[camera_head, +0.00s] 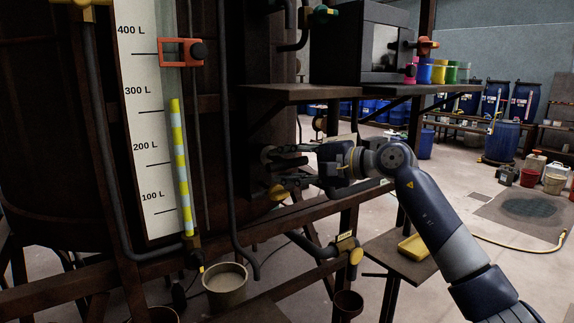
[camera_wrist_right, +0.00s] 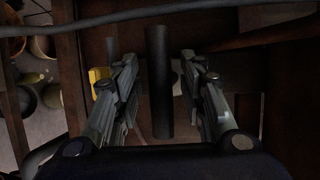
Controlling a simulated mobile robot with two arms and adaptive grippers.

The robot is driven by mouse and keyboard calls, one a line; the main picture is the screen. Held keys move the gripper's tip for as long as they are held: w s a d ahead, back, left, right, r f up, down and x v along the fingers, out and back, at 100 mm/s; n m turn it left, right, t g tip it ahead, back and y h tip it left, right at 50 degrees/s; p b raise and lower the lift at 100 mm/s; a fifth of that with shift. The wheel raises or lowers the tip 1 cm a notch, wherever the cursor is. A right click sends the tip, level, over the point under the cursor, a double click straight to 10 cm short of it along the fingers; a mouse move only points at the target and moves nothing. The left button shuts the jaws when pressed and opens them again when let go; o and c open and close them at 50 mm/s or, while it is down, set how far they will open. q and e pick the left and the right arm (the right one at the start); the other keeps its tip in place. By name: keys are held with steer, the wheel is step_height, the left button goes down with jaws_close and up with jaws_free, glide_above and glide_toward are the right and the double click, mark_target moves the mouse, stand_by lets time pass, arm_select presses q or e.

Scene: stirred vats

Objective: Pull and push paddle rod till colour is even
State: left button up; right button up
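My right gripper (camera_head: 277,166) reaches in from the right to the side of the dark vat (camera_head: 45,110). In the right wrist view its two fingers stand apart, one on each side of a dark round bar (camera_wrist_right: 160,85), with a gap on both sides. The bar looks like the paddle rod's handle, but I cannot confirm this. The sight tube (camera_head: 180,165) beside the white litre scale (camera_head: 140,115) shows separate yellow and pale bands up to just under 300 L. The vat's inside is hidden. My left gripper is out of view.
A dark shelf (camera_head: 300,92) with a box-like unit (camera_head: 365,45) is above the gripper. Pipes and a yellow-handled valve (camera_head: 355,256) lie below. A bucket (camera_head: 225,285) stands under the gauge. Blue drums (camera_head: 495,98) stand far right; open floor lies between.

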steer(key=v, duration=1.2)
steer(key=shift+f, duration=0.1)
